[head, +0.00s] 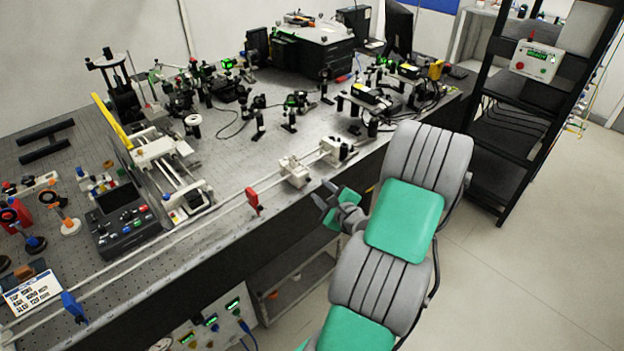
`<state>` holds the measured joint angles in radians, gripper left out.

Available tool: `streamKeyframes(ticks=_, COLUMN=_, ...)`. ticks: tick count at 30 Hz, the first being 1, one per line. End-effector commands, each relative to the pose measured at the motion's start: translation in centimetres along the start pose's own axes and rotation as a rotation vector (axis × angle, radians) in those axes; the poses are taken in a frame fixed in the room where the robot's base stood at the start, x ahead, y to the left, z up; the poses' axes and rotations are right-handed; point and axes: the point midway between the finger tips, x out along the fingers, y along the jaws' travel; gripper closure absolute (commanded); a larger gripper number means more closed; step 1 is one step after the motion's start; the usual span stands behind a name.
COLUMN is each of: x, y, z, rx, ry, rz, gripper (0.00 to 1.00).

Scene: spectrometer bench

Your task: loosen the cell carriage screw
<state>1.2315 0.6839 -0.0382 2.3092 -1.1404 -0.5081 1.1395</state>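A long pale rail (215,222) runs along the front edge of the optical bench. Two whitish carriages sit on it: one near the middle (295,172) and one further right (336,151). I cannot tell which is the cell carriage, and no screw can be made out at this size. My gripper (321,192) is just to the right of and below the middle carriage in the picture, by the bench's front edge. Its dark fingers look spread apart with nothing between them. My arm hides part of the bench front behind it.
A red piece (252,201) and a blue piece (73,306) stand along the rail to the left. A control box (123,220) and a slide stage (168,165) lie behind it. Optics crowd the back. A black shelf rack (500,165) stands right; the floor before it is clear.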

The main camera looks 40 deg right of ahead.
Motion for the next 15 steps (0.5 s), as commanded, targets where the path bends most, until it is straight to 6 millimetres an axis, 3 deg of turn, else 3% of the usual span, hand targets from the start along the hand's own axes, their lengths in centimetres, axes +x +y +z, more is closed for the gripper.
streamKeyframes(ticks=9, x=5.8, y=0.1, z=0.3, rx=-0.009, ry=-0.003, rz=0.007, gripper=0.63)
streamKeyframes(ticks=15, x=6.8, y=0.2, z=0.2, rx=-0.010, ry=-0.002, rz=0.005, gripper=0.63)
